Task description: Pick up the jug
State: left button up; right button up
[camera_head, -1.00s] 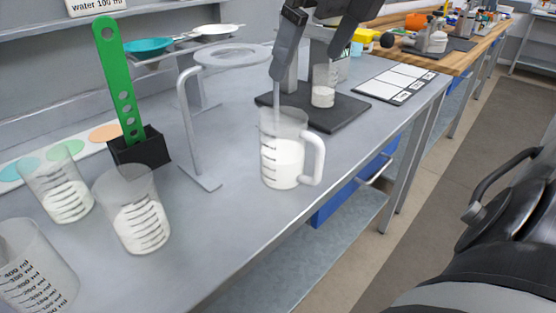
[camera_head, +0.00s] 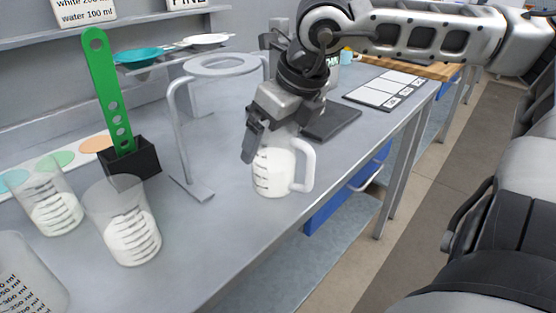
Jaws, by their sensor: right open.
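The jug (camera_head: 270,178) is clear, with printed marks, a white handle on its right side and white contents in its lower part. It stands upright on the grey bench. My right gripper (camera_head: 262,143) is open at the jug's upper part, pointing down. One dark finger shows at the jug's upper left; the other finger is hidden. The gripper covers most of the jug's rim, and I cannot tell whether it touches the jug. My left gripper is not in view.
A grey ring stand (camera_head: 188,150) stands close left of the jug. Beakers with white contents, including one nearby (camera_head: 130,235), and a green paddle in a black holder (camera_head: 135,160) are further left. A dark plate (camera_head: 335,120) lies behind. The bench in front is clear.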

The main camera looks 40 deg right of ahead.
jog(key=shift+w+f, duration=0.15)
jog(key=shift+f, duration=0.15)
jog(key=c, duration=1.2)
jog(key=shift+c, duration=1)
jog(key=shift+r, duration=0.15)
